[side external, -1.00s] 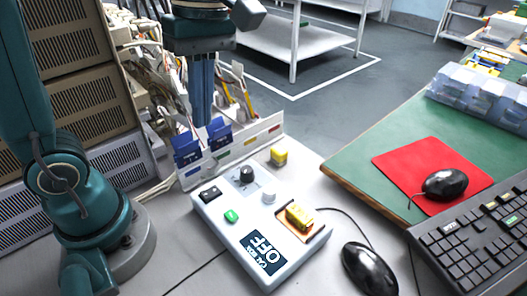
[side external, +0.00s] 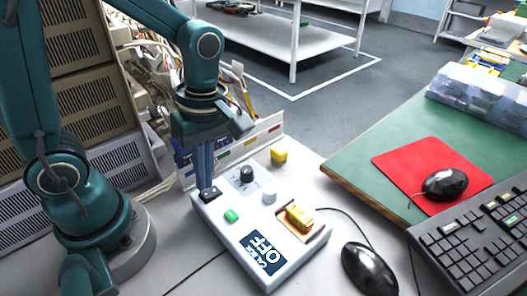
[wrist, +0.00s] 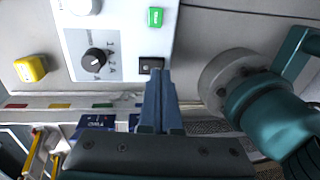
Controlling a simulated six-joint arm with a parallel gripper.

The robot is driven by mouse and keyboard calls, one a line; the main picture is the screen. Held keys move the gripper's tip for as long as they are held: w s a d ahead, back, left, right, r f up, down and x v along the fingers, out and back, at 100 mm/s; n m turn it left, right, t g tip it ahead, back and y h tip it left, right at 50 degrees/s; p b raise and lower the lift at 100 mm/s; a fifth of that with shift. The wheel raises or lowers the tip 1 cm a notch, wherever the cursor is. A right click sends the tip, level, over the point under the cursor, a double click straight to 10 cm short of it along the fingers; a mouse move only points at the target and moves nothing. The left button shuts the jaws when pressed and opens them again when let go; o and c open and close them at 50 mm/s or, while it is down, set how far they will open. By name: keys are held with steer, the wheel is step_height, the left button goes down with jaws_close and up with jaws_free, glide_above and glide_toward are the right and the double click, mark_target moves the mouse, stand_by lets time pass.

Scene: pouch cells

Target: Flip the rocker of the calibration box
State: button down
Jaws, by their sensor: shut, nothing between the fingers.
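The white calibration box (side external: 223,233) lies on the grey bench, and its display (side external: 266,253) reads OFF. Its black rocker (side external: 209,194) is at the box's left corner; in the wrist view the rocker (wrist: 151,64) is just beyond my fingertips. My gripper (side external: 206,186) is shut and empty, pointing down, with its tips at or just above the rocker. I cannot tell whether they touch it. In the wrist view my gripper's fingers (wrist: 157,75) partly cover the rocker's near edge. A black knob (side external: 246,175) and a green button (side external: 232,216) are also on the box.
A yellow block (side external: 279,156) stands behind the box. A yellow cell (side external: 299,217) sits in a recess of the box. A rack with blue pouches and coloured labels (side external: 262,140) stands close behind my fingers. A black mouse (side external: 369,269) lies to the right.

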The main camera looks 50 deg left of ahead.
mark_target(210, 193)
steer(key=shift+s+f, duration=0.1)
steer(key=shift+f, duration=0.65)
steer(key=shift+s+f, duration=0.15)
steer(key=shift+f, duration=0.15)
